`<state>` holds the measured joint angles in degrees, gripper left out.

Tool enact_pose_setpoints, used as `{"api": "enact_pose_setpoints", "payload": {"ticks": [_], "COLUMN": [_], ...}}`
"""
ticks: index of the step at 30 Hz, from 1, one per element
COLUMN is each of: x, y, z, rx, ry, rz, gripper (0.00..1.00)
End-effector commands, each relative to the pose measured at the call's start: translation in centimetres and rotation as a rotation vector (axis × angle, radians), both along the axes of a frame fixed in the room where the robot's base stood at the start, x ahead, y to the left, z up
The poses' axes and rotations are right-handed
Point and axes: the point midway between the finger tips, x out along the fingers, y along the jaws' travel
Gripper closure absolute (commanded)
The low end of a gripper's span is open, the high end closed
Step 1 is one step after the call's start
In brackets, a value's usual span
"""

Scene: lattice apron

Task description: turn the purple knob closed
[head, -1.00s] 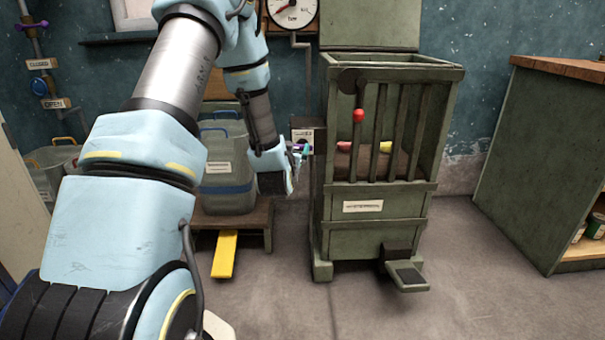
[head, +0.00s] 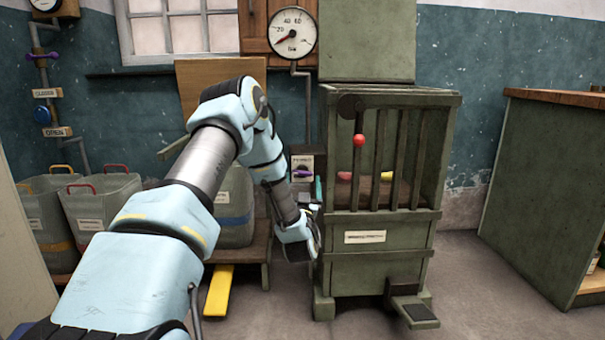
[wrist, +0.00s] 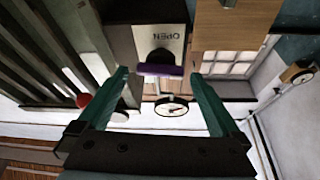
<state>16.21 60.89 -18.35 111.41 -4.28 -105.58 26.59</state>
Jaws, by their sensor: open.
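The purple knob (head: 302,174) is on a small dark box with a white label, at the left side of the green barred cabinet. In the wrist view the purple knob (wrist: 160,70) is a bar lying crosswise in front of a dark round hub, beside a white plate reading OPEN. My gripper (wrist: 160,76) is open, its teal fingers on either side of the knob in that picture. Whether they touch it or how deep they reach I cannot tell. In the head view my gripper (head: 307,192) points up just below the knob; its fingers are partly hidden.
The green cabinet (head: 380,270), with a red-ball lever (head: 359,140), stands close right of my gripper. A grey bin (head: 235,205) on a wooden stand is left. A gauge (head: 292,32) hangs above. Another purple handle (head: 40,56) is on the far-left pipe. Floor right of the cabinet is clear.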

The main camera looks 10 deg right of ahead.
Motion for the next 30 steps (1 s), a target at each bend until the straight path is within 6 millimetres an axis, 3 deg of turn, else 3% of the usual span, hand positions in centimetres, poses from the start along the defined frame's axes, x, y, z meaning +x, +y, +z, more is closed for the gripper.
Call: {"api": "enact_pose_setpoints", "payload": {"ticks": [7, 19, 30], "x": [2.8, 3.4, 3.4], "y": [-0.7, -0.8, -0.8], "z": [1.2, 1.5, 1.5], "rx": [-0.001, 0.0, 0.0], "ry": [-0.001, 0.0, 0.001], "rz": [0.001, 0.0, 0.0], "gripper": [0.0, 0.01, 0.43]}}
